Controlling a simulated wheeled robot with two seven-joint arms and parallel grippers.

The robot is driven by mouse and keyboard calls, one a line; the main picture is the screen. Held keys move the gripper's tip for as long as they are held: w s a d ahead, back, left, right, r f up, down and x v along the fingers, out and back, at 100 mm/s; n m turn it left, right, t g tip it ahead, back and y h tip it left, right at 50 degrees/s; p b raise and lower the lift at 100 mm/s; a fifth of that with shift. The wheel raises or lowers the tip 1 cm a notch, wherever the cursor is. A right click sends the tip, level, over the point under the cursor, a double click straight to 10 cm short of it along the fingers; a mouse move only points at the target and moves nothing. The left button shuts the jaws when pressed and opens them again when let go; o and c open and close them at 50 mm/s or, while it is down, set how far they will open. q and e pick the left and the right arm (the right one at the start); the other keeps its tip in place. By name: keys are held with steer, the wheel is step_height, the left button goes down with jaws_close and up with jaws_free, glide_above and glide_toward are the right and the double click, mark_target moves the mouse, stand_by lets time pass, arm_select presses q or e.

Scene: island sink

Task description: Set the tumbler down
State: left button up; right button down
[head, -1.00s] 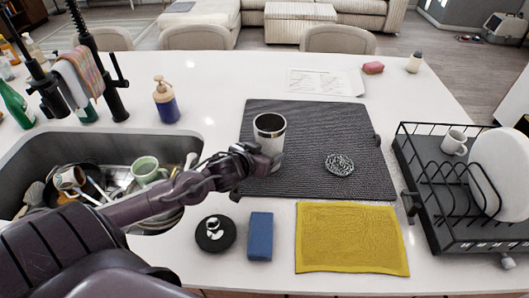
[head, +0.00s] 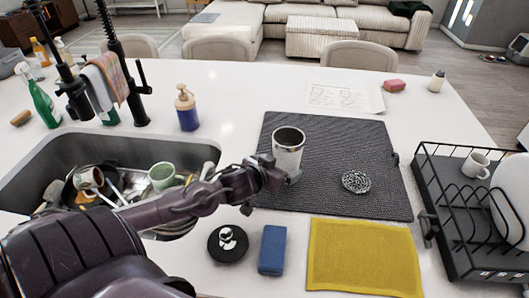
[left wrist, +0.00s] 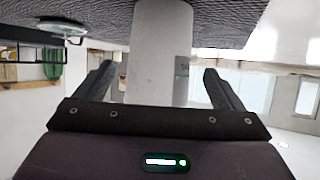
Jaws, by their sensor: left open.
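The silver tumbler (head: 288,150) with a dark inside stands upright on the left part of the dark ribbed mat (head: 335,140). My left gripper (head: 280,178) is low at its near side in the head view. In the left wrist view, the open left gripper (left wrist: 158,82) has one finger on each side of the pale tumbler (left wrist: 160,45). Gaps show between both fingers and the tumbler. The tumbler's end meets the mat (left wrist: 225,18) at the top of that view. My right gripper is not in view.
A wire scrubber (head: 356,182) lies on the mat, right of the tumbler. A sink (head: 200,150) with dishes is left. A blue sponge (head: 272,250), black round piece (head: 228,243) and yellow cloth (head: 365,257) lie in front. A dish rack (head: 440,215) stands right.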

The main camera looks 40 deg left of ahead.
arm_select(q)
steer(key=v, duration=1)
steer(key=shift+s+r+p, duration=0.2)
steer(key=shift+s+p, duration=0.05)
steer(key=shift+p, duration=0.05)
steer(key=shift+d, duration=0.1)
